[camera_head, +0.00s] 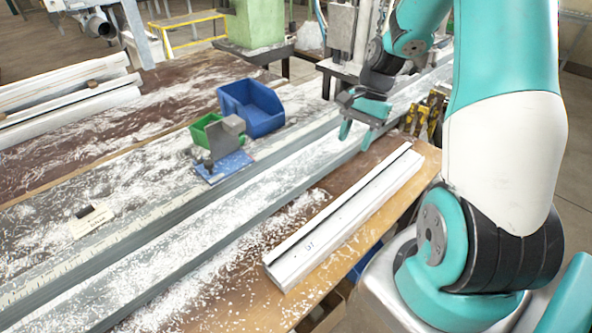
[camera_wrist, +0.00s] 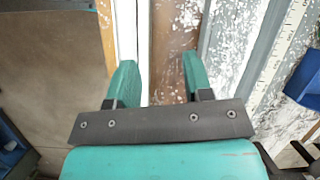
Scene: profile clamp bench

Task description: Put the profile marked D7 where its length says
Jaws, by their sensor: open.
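A long white profile (camera_head: 338,222) lies on the wooden strip at the bench's front edge, slanting from lower left to upper right. A small dark mark near its near end looks like D7 but is too small to read surely. My gripper (camera_head: 356,136) is open and empty, beyond the profile's far end and above the bench. In the wrist view my gripper (camera_wrist: 158,70) points down, with a white strip, likely the profile (camera_wrist: 126,30), under the left finger. A long scale (camera_head: 85,262) runs along the grey rail. A blue stop with a grey block (camera_head: 230,166) sits beside it.
A blue bin (camera_head: 252,108) and a green bin (camera_head: 203,131) stand behind the stop. More white profiles (camera_head: 65,92) lie at the back left. Yellow-handled clamps (camera_head: 430,115) hang at the right. White chips cover much of the bench.

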